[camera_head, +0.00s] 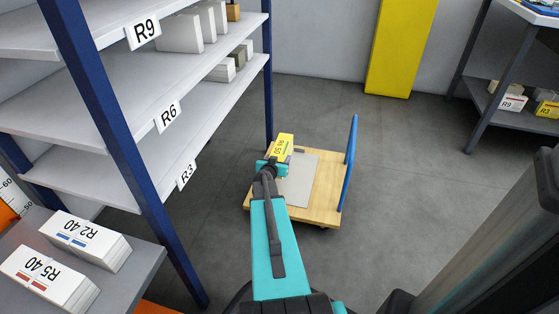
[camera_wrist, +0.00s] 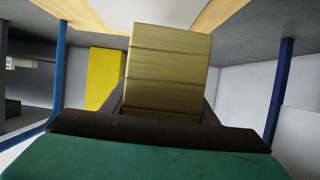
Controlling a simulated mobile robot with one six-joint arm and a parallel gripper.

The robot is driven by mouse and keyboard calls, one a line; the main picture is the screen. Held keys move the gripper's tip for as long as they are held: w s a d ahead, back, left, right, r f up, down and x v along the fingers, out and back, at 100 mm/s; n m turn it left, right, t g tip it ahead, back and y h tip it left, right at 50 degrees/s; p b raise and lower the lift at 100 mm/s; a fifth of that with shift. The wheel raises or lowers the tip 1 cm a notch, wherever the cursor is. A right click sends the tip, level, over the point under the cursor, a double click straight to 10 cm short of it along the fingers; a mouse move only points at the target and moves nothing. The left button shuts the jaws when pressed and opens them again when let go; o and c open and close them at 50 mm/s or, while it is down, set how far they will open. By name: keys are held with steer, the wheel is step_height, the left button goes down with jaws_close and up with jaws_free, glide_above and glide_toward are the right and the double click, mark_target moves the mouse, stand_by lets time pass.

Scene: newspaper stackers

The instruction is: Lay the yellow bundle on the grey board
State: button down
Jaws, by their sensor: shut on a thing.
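My gripper (camera_head: 273,165) is shut on the yellow bundle (camera_head: 284,145), which carries a printed label on top. The bundle also shows large in the wrist view (camera_wrist: 167,70), where its layered edge fills the space between the fingers. The grey board (camera_head: 301,185) lies flat on a wooden trolley deck (camera_head: 324,203). In the head view the bundle appears over the back left part of the board and deck. My arm and gripper hide part of the board's left side. I cannot tell how high the bundle is above the board.
A blue trolley handle (camera_head: 350,163) stands on the deck's right. A shelf rack with a blue post (camera_head: 268,95) is at the left. White bundles (camera_head: 88,238) lie on a grey surface at the front left. A yellow panel (camera_head: 400,45) stands at the back wall. Floor right of the trolley is clear.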

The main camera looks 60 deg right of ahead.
steer(key=shift+b, duration=0.5)
step_height(320, 180, down, 7)
steer(key=b, duration=1)
steer(key=shift+f, duration=0.2)
steer(key=shift+f, duration=0.1)
steer(key=shift+f, duration=0.5)
stand_by(0.9)
